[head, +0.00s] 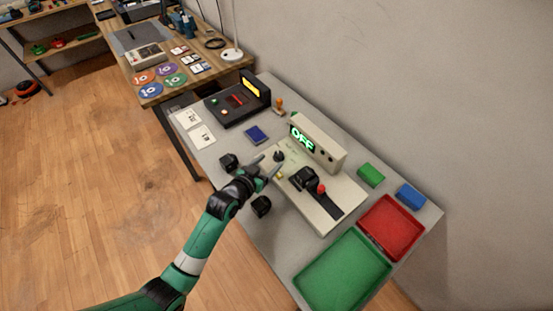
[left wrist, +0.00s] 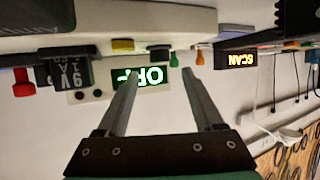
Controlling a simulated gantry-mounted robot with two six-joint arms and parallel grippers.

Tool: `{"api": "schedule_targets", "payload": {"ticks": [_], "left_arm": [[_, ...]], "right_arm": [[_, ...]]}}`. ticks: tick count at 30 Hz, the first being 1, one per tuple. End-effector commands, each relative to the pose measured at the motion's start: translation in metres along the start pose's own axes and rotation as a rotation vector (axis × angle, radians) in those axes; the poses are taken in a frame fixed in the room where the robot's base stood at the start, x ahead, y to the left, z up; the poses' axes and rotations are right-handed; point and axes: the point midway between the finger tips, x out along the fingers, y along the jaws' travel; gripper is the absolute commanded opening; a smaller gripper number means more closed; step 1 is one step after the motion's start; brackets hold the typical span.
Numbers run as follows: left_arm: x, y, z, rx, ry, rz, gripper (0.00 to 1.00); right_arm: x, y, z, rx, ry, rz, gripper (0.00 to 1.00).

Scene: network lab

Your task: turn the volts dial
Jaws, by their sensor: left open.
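A cream test unit (head: 330,217) stands on the grey table, with a box at its back whose display (head: 303,139) reads OFF in green. A small black dial (head: 279,155) rises from the far left part of its panel; I cannot read a label on it. My left gripper (head: 268,166) is open and empty, just short of the dial and apart from it. In the left wrist view the picture is upside down; the dial (left wrist: 160,52) shows beyond the two fingertips, roughly between them, and the OFF display (left wrist: 140,76) lies behind. My right gripper is not in view.
A black block (head: 304,178) and a red knob (head: 321,188) sit on the panel's near side, a yellow button (head: 279,175) beside the gripper. Green (head: 342,275) and red (head: 391,228) trays lie at the right. A black console (head: 237,103) stands at the far left.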

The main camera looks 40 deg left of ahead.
Motion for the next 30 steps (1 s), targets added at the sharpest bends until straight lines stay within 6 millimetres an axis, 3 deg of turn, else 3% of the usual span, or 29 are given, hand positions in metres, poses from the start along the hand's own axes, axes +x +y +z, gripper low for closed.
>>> {"api": "schedule_targets", "payload": {"ticks": [3,7,19,30], "left_arm": [[0.03,0.0,0.004,0.0,0.002,0.0,0.69],[0.05,0.0,0.004,0.0,0.001,0.0,0.69],[0.06,0.0,0.0,0.001,0.0,0.0,0.67],[0.06,0.0,0.0,0.001,0.0,0.0,0.0]], "right_arm": [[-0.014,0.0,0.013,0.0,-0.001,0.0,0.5],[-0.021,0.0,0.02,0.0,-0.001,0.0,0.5],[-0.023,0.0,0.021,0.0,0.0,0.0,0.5],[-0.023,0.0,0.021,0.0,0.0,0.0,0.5]]}}
